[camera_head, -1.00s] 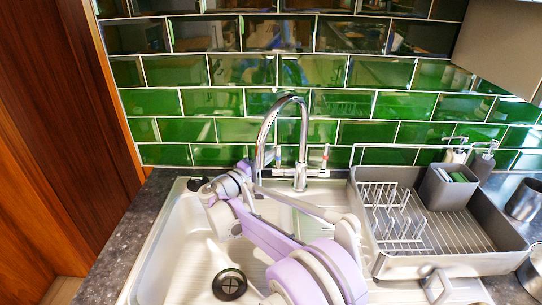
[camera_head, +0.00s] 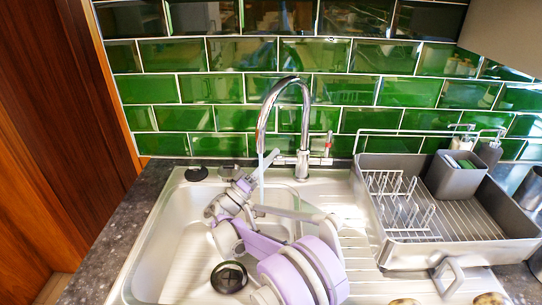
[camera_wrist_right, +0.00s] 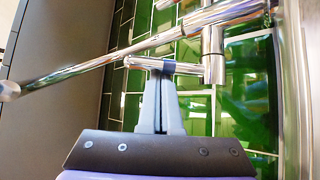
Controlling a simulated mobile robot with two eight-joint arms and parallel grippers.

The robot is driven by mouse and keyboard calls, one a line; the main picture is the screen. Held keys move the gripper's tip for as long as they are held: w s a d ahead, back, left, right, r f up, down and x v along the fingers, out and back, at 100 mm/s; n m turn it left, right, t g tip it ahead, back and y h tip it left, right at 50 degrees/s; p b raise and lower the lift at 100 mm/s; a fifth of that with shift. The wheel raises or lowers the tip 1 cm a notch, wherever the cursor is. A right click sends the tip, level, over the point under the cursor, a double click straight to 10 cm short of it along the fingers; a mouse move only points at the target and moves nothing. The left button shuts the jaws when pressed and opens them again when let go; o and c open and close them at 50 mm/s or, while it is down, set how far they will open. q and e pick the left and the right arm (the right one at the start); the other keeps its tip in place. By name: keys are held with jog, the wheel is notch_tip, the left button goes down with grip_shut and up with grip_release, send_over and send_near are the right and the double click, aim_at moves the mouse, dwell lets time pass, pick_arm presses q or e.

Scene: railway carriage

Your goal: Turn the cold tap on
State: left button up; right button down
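The chrome tap (camera_head: 303,135) stands behind the sink, its curved spout arching left. Its right-hand lever (camera_head: 328,147) points up and has a red mark. On its left side a short chrome handle (camera_head: 285,160) reaches toward my right gripper (camera_head: 267,160). In the right wrist view a dark blue band (camera_wrist_right: 168,67) shows on a chrome bar of the tap. The grey fingers of my right gripper (camera_wrist_right: 161,82) are together, with their tips right at this band. I cannot tell whether they touch it. My left gripper is out of view.
The sink basin (camera_head: 180,250) lies below my right arm. A grey dish rack (camera_head: 455,235) with a wire plate holder stands to the right. A green tiled wall (camera_head: 210,88) is close behind the tap. A wooden panel (camera_head: 60,130) is at the left.

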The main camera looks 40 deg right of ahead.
jog(key=shift+s+a+f, duration=0.1)
jog(key=shift+a+f, duration=0.05)
jog(key=shift+f, duration=0.15)
dwell(0.5)
jog(key=v, duration=1)
jog(key=shift+a+b, duration=0.3)
